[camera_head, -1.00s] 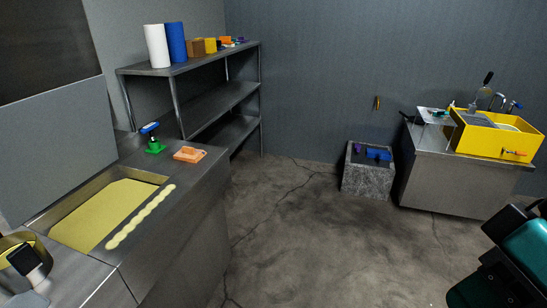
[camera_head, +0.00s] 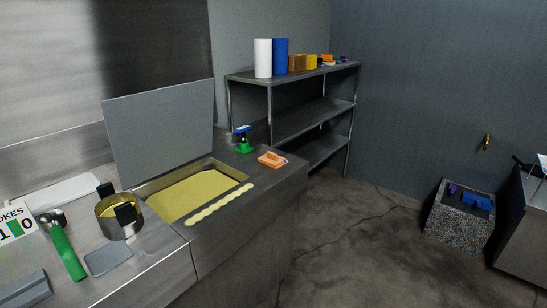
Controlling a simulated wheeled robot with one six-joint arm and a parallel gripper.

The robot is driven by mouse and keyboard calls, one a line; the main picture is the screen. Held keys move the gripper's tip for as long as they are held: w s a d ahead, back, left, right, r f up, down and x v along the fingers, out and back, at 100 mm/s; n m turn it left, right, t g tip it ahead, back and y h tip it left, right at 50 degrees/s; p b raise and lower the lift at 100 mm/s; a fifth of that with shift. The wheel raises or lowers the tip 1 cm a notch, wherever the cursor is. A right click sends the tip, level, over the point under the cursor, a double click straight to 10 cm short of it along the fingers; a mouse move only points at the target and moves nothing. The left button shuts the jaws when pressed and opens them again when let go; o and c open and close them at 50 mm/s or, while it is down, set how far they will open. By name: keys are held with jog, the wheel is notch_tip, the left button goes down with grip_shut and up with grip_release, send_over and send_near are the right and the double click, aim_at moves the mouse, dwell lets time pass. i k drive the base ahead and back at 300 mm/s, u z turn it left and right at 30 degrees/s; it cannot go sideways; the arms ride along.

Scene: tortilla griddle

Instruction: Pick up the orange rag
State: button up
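A small orange folded item (camera_head: 272,159), which looks like the orange rag, lies on the metal counter (camera_head: 228,230) near its far right corner. It sits to the right of a green and blue upright tool (camera_head: 243,140) and behind the row of pale dough rounds (camera_head: 218,204). Nothing covers it. My gripper is not in view.
A recessed yellow griddle (camera_head: 192,195) with a raised grey lid (camera_head: 162,132) is in the counter. A shelf (camera_head: 296,76) stands behind.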

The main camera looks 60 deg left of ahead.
aim_at(271, 159)
jog(key=u, duration=0.2)
jog(key=i, duration=1.95)
jog(key=u, duration=0.85)
jog(key=i, duration=1.15)
jog(key=u, duration=1.7)
jog(key=i, duration=0.85)
jog(key=u, duration=0.75)
